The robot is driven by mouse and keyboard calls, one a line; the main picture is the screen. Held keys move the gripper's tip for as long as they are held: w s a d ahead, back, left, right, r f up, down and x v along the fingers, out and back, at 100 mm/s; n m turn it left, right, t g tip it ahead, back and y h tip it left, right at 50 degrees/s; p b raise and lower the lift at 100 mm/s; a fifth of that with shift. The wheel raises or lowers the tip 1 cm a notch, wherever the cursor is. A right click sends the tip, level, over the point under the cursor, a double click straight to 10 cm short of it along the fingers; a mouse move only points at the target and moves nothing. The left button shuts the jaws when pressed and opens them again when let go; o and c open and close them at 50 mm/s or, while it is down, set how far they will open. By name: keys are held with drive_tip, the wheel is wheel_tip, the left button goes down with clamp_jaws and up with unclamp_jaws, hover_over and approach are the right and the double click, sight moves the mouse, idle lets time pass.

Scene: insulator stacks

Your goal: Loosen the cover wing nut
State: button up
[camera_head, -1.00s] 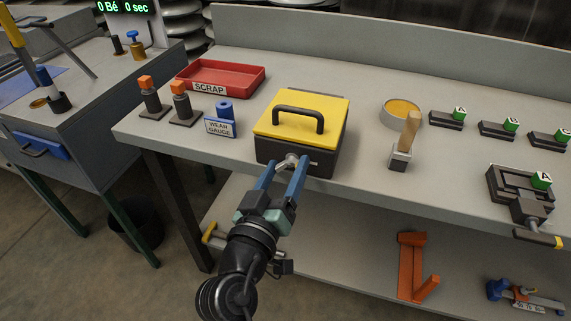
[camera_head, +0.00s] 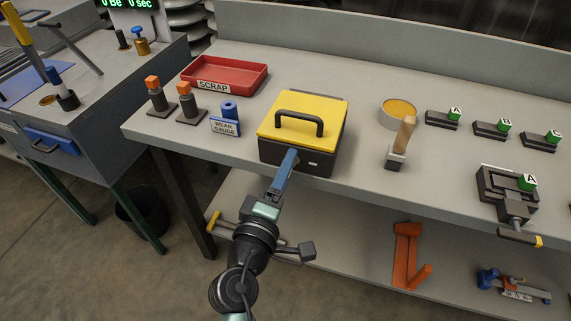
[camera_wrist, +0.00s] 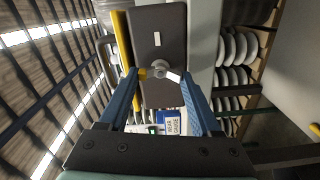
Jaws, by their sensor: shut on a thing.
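A dark box with a yellow cover (camera_head: 301,118) and a black handle stands at the front edge of the bench. The wing nut (camera_wrist: 160,69) is on the box's dark front face, with its wings spread left and right in the wrist view. My gripper (camera_wrist: 160,75) is shut on the wing nut, with one blue finger at each wing. In the head view my gripper (camera_head: 292,154) reaches the front of the box with its fingers seen edge-on, and they hide the nut.
A red scrap tray (camera_head: 224,76), two orange-topped posts and a blue wear gauge (camera_head: 226,124) stand left of the box. A round yellow-filled dish (camera_head: 399,112), a wooden-handled tool (camera_head: 402,142) and a vise (camera_head: 509,195) are to the right. A shelf lies below.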

drive_tip(key=shift+f+n+p, duration=0.1)
drive_tip(key=shift+n+p, duration=0.45)
drive_tip(key=shift+n, duration=0.85)
drive_tip(key=o, duration=1.4)
drive_tip(key=v, duration=1.3)
